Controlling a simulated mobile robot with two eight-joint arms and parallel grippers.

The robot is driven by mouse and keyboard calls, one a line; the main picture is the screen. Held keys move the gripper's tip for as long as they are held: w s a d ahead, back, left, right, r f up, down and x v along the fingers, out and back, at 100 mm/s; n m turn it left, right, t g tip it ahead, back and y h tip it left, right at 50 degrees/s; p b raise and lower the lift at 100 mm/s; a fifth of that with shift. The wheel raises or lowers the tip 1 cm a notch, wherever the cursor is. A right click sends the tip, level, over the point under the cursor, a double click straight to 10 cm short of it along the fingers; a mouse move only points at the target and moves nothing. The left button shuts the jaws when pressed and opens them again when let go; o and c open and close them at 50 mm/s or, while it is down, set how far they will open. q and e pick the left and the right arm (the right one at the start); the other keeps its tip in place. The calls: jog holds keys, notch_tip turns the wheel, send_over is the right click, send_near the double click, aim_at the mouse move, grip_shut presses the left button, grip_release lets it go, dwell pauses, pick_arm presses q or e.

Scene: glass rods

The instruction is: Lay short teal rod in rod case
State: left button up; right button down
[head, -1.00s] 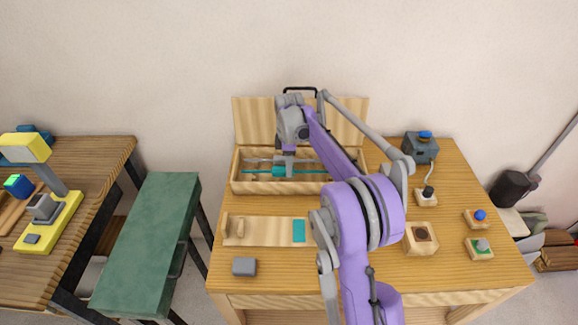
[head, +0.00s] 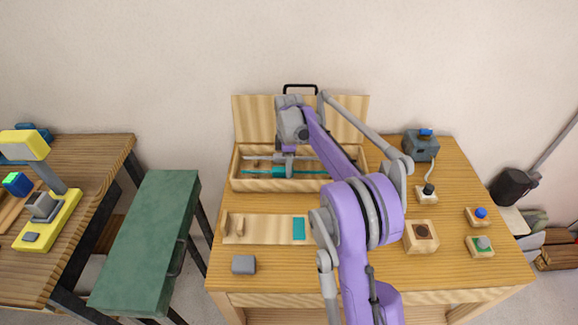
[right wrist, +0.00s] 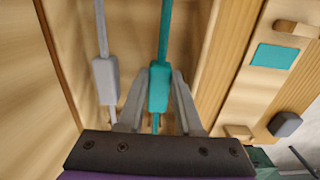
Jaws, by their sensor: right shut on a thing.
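The rod case (head: 275,186) is an open wooden box at the back of the table, its lid upright behind it. The teal rod (head: 310,172) lies lengthwise inside the case walls. My right gripper (head: 285,168) reaches down into the case. In the right wrist view my right gripper (right wrist: 158,76) has a finger on each side of the teal rod's thicker block (right wrist: 158,92) and is shut on it. I cannot tell whether the rod touches the case floor. A grey rod (right wrist: 105,75) with a grey block lies beside it in the case. My left gripper is out of view.
A wooden board (head: 265,230) with a teal patch (head: 299,229) and pegs lies in front of the case. A grey block (head: 244,265) sits near the front edge. Button boxes (head: 481,246) stand at right. A green bench (head: 150,240) stands left of the table.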

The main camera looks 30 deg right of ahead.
jog(key=shift+f, duration=0.4)
dwell(0.3)
jog(key=c, duration=0.5)
grip_release()
notch_tip(320, 180, up, 11)
jog(key=s+a+r+m+t, duration=0.1)
jog(key=s+a+r+m, duration=0.1)
jog(key=s+a, duration=0.3)
jog(key=s+a+f+m+t, duration=0.1)
jog(key=s+a+f+m, duration=0.2)
jog(key=s, duration=0.5)
jog(key=s+a+f+m+t, duration=0.2)
jog(key=s+a+f+m, duration=0.1)
jog(key=s, duration=0.5)
jog(key=s+a+f+m+t, duration=0.1)
jog(key=s+a+f+m, duration=0.2)
jog(key=s+a+f, duration=0.2)
jog(key=shift+s+a+f+m, duration=0.1)
jog(key=shift+s+a, duration=0.2)
jog(key=shift+s, duration=0.4)
jog(key=shift+s+a+f+m, duration=0.1)
jog(key=shift+s+a, duration=0.25)
jog(key=shift+s, duration=0.35)
jog(key=shift+s+a+f+m, duration=0.1)
jog(key=shift+s+a, duration=0.2)
jog(key=shift+s, duration=0.4)
